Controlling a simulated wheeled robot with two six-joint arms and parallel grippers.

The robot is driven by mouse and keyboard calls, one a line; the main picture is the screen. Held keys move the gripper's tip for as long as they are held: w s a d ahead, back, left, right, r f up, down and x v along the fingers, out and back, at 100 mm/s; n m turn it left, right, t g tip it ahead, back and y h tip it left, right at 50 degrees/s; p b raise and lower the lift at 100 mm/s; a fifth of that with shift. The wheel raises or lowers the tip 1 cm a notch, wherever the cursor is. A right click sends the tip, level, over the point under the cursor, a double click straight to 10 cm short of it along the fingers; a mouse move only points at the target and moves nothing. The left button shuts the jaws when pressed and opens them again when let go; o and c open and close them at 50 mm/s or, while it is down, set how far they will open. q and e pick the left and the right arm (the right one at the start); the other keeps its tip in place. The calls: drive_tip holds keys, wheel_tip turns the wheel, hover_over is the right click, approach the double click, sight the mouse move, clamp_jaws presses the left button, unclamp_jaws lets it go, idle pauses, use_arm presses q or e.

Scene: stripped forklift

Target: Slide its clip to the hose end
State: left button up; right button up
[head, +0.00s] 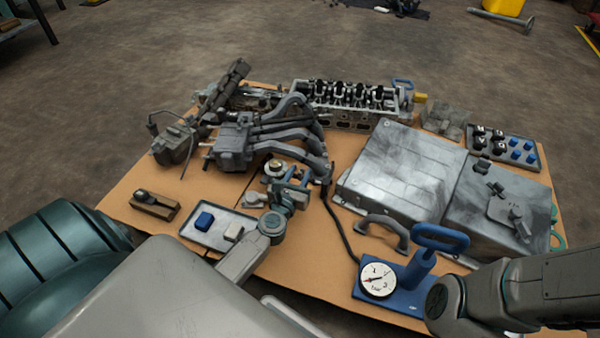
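A thin black hose (337,218) runs from the blue gauge pump up toward the manifold. My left gripper (294,184) reaches in over the middle of the board, just below the manifold pipes and left of the grey hose. Small blue parts show at its fingers, and I cannot tell whether it is open or shut. My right arm is at lower right; its fingers do not show.
The blue pump with a white dial (377,280) stands at the front. A tray (207,235) holds a blue block and a white block. A grey manifold (240,142) and cylinder head (345,105) fill the back. Metal panels (400,170) and a parts tray (520,150) lie right.

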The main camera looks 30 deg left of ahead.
use_arm(q)
drive_tip(key=shift+w+a, duration=0.1)
drive_tip(key=shift+w, duration=0.35)
drive_tip(key=shift+c, duration=0.4)
clamp_jaws()
drive_tip(key=shift+s+a, duration=0.15)
drive_tip(key=shift+a, duration=0.4)
drive_tip(key=shift+s+a, duration=0.15)
drive_tip(key=shift+a, duration=0.4)
drive_tip(key=shift+o, duration=0.4)
unclamp_jaws()
drive_tip(key=shift+d, duration=0.1)
